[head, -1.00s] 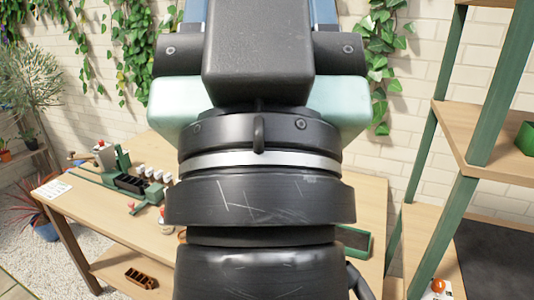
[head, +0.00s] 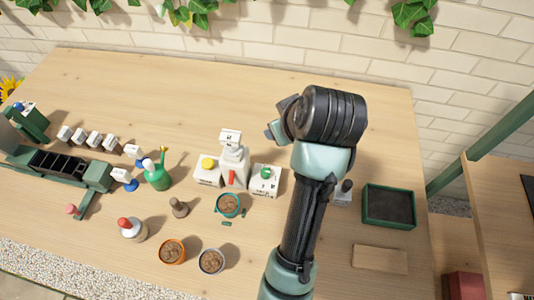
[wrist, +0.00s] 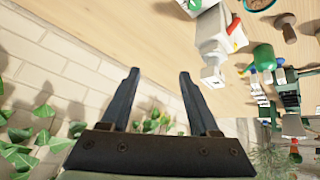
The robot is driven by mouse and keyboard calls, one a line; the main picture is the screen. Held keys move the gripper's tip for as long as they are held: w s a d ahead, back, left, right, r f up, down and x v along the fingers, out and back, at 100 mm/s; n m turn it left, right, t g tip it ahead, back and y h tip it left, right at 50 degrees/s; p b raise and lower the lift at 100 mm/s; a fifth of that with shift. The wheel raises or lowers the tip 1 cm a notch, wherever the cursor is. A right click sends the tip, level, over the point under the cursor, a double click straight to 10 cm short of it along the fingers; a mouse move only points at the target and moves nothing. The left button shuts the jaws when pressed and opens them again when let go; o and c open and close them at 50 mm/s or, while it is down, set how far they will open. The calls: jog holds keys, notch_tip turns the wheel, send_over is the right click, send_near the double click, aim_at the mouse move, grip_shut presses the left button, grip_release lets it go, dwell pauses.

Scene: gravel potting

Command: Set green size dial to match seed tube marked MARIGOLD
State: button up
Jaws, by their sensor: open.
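A white box with a green dial (head: 265,172) on top stands right of the white dispenser (head: 234,163) in the head view; the dial's setting is too small to read. Several seed tubes with white label tops (head: 95,140) stand in a row at the left; their words, including MARIGOLD, cannot be read. My gripper (head: 274,122) is above the table, behind and right of the dispenser, apart from the dial. In the wrist view my gripper (wrist: 158,75) has its fingers spread with nothing between them. The dispenser also shows there (wrist: 213,45).
A white box with a yellow knob (head: 207,164) stands left of the dispenser. A green tray (head: 388,206) lies right. The back of the table is clear; a brick wall (head: 400,45) stands behind.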

aim_at(266, 172)
jog(key=s+f+n+g, duration=0.1)
jog(key=s+f+g, duration=0.25)
jog(key=f, duration=0.25)
jog(key=shift+y, duration=0.3)
jog(key=x, duration=1.2)
jog(key=shift+s+a+f, duration=0.1)
jog(key=shift+a+f, duration=0.05)
jog(key=shift+a, duration=0.25)
grip_shut()
